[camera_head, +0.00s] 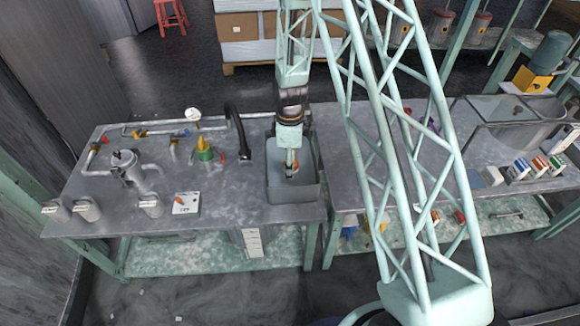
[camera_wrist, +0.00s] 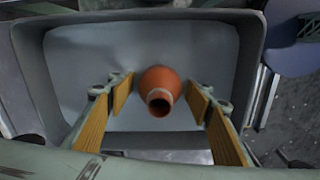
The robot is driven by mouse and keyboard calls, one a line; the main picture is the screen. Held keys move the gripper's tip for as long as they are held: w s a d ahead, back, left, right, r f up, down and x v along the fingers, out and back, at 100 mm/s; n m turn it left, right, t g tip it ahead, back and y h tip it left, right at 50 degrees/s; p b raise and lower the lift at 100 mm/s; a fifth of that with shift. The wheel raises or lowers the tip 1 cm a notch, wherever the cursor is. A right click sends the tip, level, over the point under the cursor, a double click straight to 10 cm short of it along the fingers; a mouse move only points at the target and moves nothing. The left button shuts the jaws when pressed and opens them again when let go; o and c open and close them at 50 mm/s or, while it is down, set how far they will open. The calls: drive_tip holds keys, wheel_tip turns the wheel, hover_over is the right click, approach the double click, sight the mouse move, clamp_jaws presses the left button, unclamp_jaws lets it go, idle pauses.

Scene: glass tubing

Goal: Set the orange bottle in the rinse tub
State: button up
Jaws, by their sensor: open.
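The orange bottle (camera_wrist: 162,85) is inside the grey rinse tub (camera_wrist: 250,75), with its open mouth facing the wrist camera. My gripper (camera_wrist: 166,92) is open, with one orange-padded finger on each side of the bottle. A gap shows between each finger and the bottle. In the head view my gripper (camera_head: 291,172) reaches down into the rinse tub (camera_head: 293,196), set in the bench top. Only a small orange bit of the bottle (camera_head: 295,167) shows there beside the gripper. I cannot tell whether its base touches the tub floor.
A black curved tap (camera_head: 240,130) stands just left of the tub. A metal pot (camera_head: 127,168), pipes with a gauge (camera_head: 193,115) and several grey cups (camera_head: 88,209) are on the left bench. Small boxes (camera_head: 538,165) stand on the right bench.

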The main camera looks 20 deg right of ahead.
wheel_tip(320, 180, up, 10)
drive_tip(key=shift+r+p, duration=0.2)
drive_tip(key=shift+p, duration=0.9)
drive_tip(key=shift+r, duration=0.8)
drive_tip(key=shift+r, duration=0.1)
drive_tip(key=shift+s+r, duration=0.15)
drive_tip(key=shift+r, duration=0.4)
drive_tip(key=s+r+m+t, duration=0.1)
drive_tip(key=s+r+m, duration=0.35)
drive_tip(key=r, duration=1.25)
drive_tip(key=s+r+m+t, duration=0.2)
drive_tip(key=s+r+m, duration=0.2)
drive_tip(key=s+r, duration=1.45)
drive_tip(key=s+r+m, duration=0.2)
drive_tip(key=s+r, duration=0.1)
drive_tip(key=s, duration=0.7)
drive_tip(key=s+r+m, duration=0.3)
drive_tip(key=s, duration=0.7)
drive_tip(key=shift+d+t, duration=0.15)
drive_tip(key=shift+t, duration=0.25)
